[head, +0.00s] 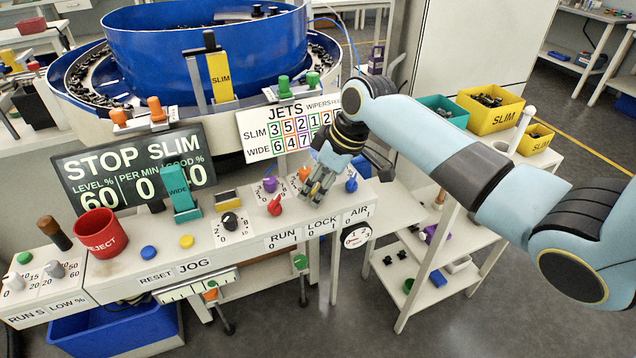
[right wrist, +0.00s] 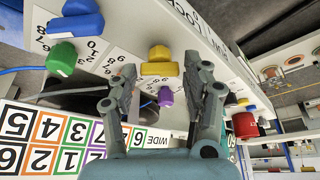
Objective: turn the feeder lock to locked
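The white control panel carries a LOCK label (head: 322,224) between the RUN and AIR labels. In the right wrist view, a yellow knob (right wrist: 158,68) stands on the panel near the upside-down LOCK lettering. In the head view my right gripper (head: 315,195) is over the panel just above the LOCK label and covers most of the knob there. In the right wrist view the gripper (right wrist: 162,82) is open, its fingers apart with the yellow knob showing between and beyond them. Contact is not visible, and I cannot read which way the knob is set. My left gripper is out of view.
A red knob (head: 275,205) sits left of my gripper, a blue knob (head: 351,185) right of it. An orange knob (head: 304,173) and a purple knob (head: 270,184) are close behind. The JETS board (head: 288,128) stands farther back. A shelf cart with yellow bins (head: 490,110) is at right.

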